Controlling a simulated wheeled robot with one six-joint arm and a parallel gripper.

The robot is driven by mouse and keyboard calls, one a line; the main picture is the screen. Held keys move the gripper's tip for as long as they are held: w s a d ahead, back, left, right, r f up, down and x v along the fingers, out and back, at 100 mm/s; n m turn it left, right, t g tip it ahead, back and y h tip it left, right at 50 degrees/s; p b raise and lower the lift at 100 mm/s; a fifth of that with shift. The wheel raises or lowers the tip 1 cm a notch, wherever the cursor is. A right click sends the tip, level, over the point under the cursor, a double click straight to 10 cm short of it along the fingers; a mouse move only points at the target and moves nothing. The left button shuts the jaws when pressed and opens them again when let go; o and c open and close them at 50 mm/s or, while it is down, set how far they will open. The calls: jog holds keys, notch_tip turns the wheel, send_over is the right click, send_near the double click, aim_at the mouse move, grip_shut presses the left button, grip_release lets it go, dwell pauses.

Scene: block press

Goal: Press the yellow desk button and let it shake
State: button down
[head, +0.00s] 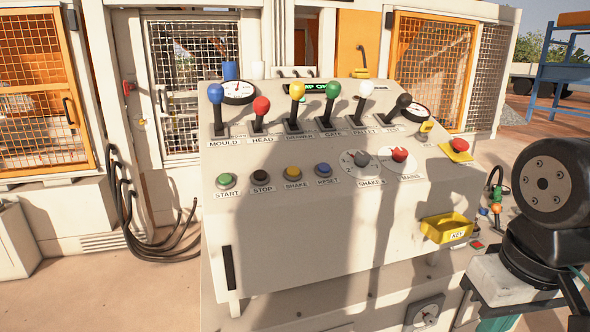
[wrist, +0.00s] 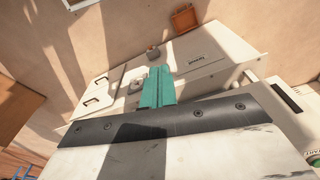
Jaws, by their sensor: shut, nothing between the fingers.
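In that view the fingers are over white surfaces and the yellow button is not visible. In the head view my arm is at the right edge, well apart from the button, and the fingertips are not clearly seen.
A green START button (head: 226,181) is left of STOP. Several ball-topped levers, such as the yellow one (head: 297,91), stand above the row. Two knobs (head: 362,158) are to the right. A red emergency button (head: 459,145) and a yellow KEY tray (head: 447,228) are at the desk's right.

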jog(key=w+a+r+n+t+h, duration=0.1)
jog(key=w+r+n+t, duration=0.3)
jog(key=w, duration=0.7)
jog(key=w+a+r+n+t+h, duration=0.1)
jog(key=w+r+t, duration=0.3)
jog(key=w, duration=0.7)
jog(key=w+a+r+n+t+y, duration=0.1)
jog(key=w+a+r+n+y, duration=0.2)
jog(key=w+a, duration=0.3)
jog(key=w+a+r+n+t+y, duration=0.2)
jog(key=w+a+r+n+y, duration=0.2)
jog(key=a, duration=0.8)
jog(key=shift+w+a+r+n+t, duration=0.35)
jog(key=shift+w+r+n, duration=0.4)
jog(key=shift+w+n, duration=0.35)
jog(key=shift+s, duration=0.1)
